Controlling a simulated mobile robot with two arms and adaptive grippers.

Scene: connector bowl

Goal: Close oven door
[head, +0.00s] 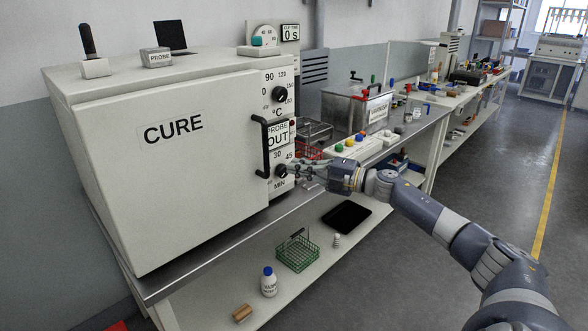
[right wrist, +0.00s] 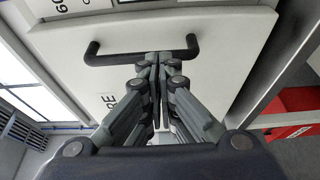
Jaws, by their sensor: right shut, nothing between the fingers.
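The oven's pale door (head: 170,190), marked CURE, faces me and looks flush or nearly flush with the oven front; I see no clear gap. Its dark bar handle (head: 263,148) runs upright near the door's right edge. My right gripper (head: 290,169) is at the lower right of the handle, in front of the knob panel. In the right wrist view, the closed fingers (right wrist: 160,57) point at the door, with their tips by the handle bar (right wrist: 115,58). They hold nothing. I cannot tell whether they touch the handle or door. My left gripper is out of view.
The oven stands on a metal-topped bench (head: 205,250). A lower shelf holds a green wire basket (head: 297,252), a white bottle (head: 269,283) and a black tray (head: 346,217). A lidded metal bath (head: 350,108) stands right of the oven. The floor at right is clear.

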